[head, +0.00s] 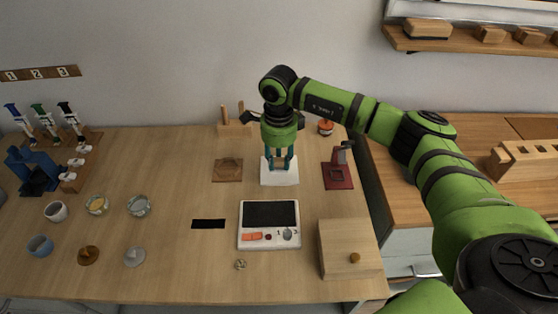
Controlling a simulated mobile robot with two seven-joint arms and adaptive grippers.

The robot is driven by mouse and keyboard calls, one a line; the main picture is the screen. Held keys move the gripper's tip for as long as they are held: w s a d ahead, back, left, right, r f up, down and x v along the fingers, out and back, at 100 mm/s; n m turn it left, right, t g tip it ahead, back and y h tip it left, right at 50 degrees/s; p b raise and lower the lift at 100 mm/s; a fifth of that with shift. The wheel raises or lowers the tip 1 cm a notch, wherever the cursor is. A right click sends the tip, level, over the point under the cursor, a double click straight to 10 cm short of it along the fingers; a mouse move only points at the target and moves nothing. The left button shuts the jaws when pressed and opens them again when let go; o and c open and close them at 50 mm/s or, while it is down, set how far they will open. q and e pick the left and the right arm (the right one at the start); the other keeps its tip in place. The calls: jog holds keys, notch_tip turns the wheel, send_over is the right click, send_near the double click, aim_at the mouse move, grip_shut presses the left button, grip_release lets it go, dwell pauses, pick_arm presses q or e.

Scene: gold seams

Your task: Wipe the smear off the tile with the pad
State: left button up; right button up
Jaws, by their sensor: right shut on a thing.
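The white tile (278,181) lies on the wooden table, right of the table's middle and towards the back. My right gripper (279,161) points down over the back part of the tile, with its teal fingers close together. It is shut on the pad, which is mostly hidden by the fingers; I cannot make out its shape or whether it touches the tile. No smear shows on the visible front of the tile; the rest is covered by the gripper. My left gripper is not in view.
A wooden plate (228,170) lies left of the tile, and a dark red stand (337,176) is on its right. A white tray with a dark panel (269,237) lies in front. A wooden box (345,249) is at the front right. Cups and dishes stand at the left.

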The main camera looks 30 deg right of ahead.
jog(key=shift+r+p, duration=0.75)
jog(key=shift+r, duration=0.85)
